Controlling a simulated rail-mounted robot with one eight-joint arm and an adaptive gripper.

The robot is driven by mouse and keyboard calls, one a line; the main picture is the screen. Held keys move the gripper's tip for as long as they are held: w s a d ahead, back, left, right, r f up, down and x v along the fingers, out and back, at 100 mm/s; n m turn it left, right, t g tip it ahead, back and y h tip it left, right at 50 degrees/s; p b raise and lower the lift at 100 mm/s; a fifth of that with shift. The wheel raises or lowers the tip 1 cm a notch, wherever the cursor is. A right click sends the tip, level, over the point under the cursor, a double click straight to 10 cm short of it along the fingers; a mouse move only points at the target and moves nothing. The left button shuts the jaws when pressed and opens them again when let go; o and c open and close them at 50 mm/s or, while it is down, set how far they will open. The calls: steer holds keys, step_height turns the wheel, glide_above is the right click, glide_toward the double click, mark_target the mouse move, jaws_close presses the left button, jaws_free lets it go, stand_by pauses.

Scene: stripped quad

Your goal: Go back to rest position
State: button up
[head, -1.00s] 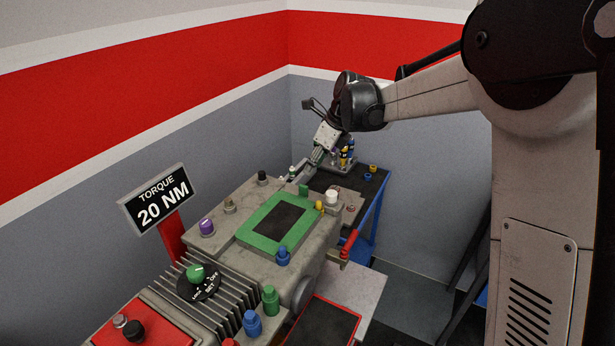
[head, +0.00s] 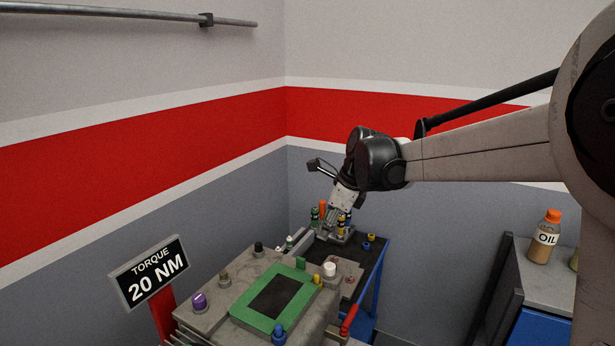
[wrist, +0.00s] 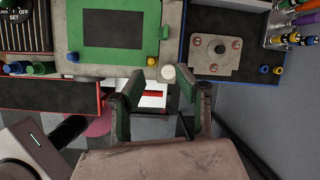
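My gripper (head: 338,212) hangs from my arm at the middle of the head view, pointing down near the tool cart behind the machine block. In the wrist view my gripper (wrist: 164,90) shows two green-padded fingers spread apart. Nothing is held between them; the floor and part of a white and red surface show through the gap. A white knob (wrist: 168,73) lies just beyond the gap, at the block's edge; it also shows in the head view (head: 329,269). The block's green frame (head: 297,316) is in front of my gripper and apart from it.
A blue cart (head: 376,280) with bottles and tools stands behind the block. The torque sign (head: 151,272) reads 20 NM at the left. An oil bottle (head: 545,238) stands on a cabinet at the right. Free air lies above the block.

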steer(key=s+d+r+n+t+h, duration=0.1)
steer(key=s+d+r+n, duration=0.15)
steer(key=s, duration=0.35)
steer(key=s+d+r+n+t, duration=0.1)
steer(key=s+d+n, duration=0.25)
steer(key=s, duration=0.25)
steer(key=s+d+r+n+t+h, duration=0.1)
steer(key=s+d+n, duration=0.2)
steer(key=s+n, duration=0.15)
steer(key=s+d+f+n+t+h, duration=0.1)
steer(key=s+d+f+n, duration=0.1)
steer(key=s+n, duration=0.3)
steer(key=s+d+f+n+t, duration=0.1)
steer(key=s+d+f+n, duration=0.2)
steer(key=s, duration=0.7)
steer(key=shift+s+d+n+h, duration=0.25)
steer(key=shift+s+n+h, duration=0.15)
steer(key=shift+n, duration=0.85)
